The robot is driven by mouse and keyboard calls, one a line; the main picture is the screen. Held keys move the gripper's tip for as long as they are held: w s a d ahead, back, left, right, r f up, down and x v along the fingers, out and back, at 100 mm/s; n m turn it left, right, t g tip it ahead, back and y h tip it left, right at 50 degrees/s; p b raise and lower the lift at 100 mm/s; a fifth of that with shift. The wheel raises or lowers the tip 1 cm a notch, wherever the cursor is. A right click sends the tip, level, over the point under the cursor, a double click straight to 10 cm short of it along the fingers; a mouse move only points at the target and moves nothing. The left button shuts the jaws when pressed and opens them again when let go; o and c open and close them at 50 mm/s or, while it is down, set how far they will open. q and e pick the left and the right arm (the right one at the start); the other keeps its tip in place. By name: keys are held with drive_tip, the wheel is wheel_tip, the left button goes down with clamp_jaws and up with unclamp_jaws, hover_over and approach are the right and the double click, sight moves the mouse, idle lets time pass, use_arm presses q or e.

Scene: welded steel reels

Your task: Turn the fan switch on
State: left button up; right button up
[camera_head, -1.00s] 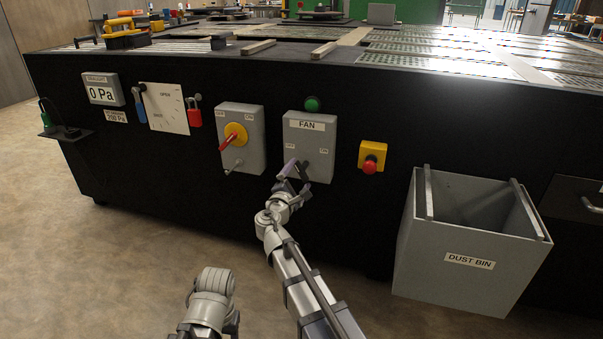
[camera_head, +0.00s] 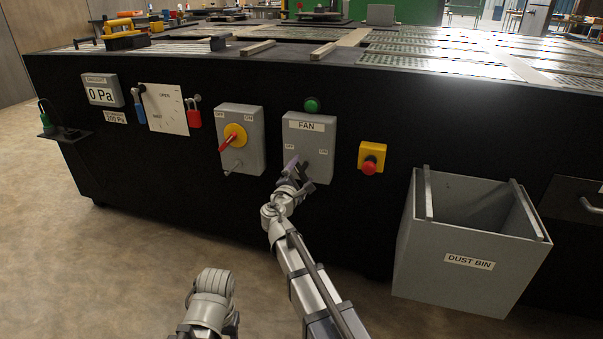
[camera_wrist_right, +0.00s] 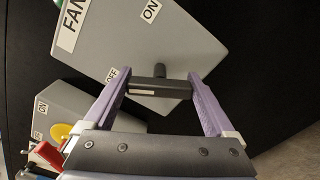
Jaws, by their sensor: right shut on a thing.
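The fan switch box (camera_head: 319,141) is a grey case labelled FAN on the black cabinet front, with OFF at its left and ON at its right. It also shows tilted in the wrist view (camera_wrist_right: 165,45). Its dark bar-shaped handle (camera_wrist_right: 160,86) lies across between the two purple fingers of my right gripper (camera_wrist_right: 160,76), which is shut on it. In the head view my right gripper (camera_head: 297,168) covers the lower part of the box and hides the handle. My left gripper is not in view; only part of my left arm shows at the bottom.
A second grey switch box with a red and yellow knob (camera_head: 234,137) is just left. A green button (camera_head: 312,104) sits above the fan box. A yellow box with a red button (camera_head: 371,158) is to the right, then a dust bin (camera_head: 469,261).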

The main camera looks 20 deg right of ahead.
drive_tip(key=c, duration=0.4)
drive_tip(key=shift+m, duration=0.3)
drive_tip(key=m, duration=0.5)
drive_tip(key=shift+f, duration=0.1)
drive_tip(key=m, duration=0.6)
drive_tip(key=shift+m, duration=0.3)
drive_tip(key=o, duration=1.1)
drive_tip(key=shift+s+a, duration=0.1)
drive_tip(key=shift+v, duration=3.85)
